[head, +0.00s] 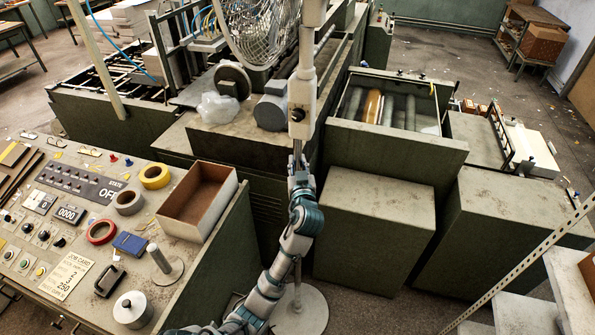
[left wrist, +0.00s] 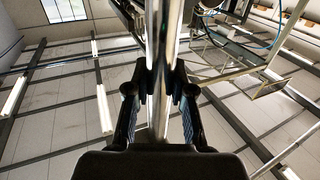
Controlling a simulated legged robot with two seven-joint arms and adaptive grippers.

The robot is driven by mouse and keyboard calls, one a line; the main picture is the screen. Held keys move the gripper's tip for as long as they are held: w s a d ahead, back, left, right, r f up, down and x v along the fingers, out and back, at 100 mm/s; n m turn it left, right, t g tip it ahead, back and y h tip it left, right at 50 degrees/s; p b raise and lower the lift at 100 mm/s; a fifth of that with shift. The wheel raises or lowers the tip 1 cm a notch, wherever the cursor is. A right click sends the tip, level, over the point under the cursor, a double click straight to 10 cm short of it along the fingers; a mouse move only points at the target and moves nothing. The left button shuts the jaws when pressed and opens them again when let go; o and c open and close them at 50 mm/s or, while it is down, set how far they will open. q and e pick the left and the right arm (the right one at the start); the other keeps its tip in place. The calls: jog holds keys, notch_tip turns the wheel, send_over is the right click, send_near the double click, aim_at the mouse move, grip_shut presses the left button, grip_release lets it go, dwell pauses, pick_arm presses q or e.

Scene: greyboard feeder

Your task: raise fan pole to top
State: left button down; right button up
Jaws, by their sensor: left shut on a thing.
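The fan pole (head: 304,75) stands upright near the middle of the head view. Its thick pale upper tube carries a collar with a dark knob (head: 297,114), and a thinner shiny section shows below the collar. The wire fan cage (head: 258,30) is at the top, cut off by the frame. The round base (head: 300,312) is on the floor, partly behind my arm. My left gripper (head: 297,163) is shut on the shiny pole section just below the collar. In the left wrist view, the chrome pole (left wrist: 158,105) runs between both fingers (left wrist: 160,92). My right gripper is not in view.
The control panel (head: 75,215) with tape rolls and an open box (head: 200,200) is at left. The green feeder machine (head: 395,150) stands behind the pole. Grey blocks (head: 375,225) stand close on the right. A perforated rail (head: 520,262) crosses the lower right.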

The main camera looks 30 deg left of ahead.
pick_arm(q)
jog(key=shift+r, duration=0.7)
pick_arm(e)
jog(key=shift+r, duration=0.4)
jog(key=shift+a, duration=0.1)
pick_arm(q)
jog(key=c, duration=1)
grip_release()
jog(key=shift+d+f, duration=0.1)
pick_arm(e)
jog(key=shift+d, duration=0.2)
pick_arm(q)
jog(key=shift+s+d+f, duration=0.1)
jog(key=shift+s+d, duration=0.05)
jog(key=shift+d, duration=0.05)
jog(key=v, duration=1.1)
jog(key=shift+s+d, duration=0.2)
jog(key=shift+s, duration=0.05)
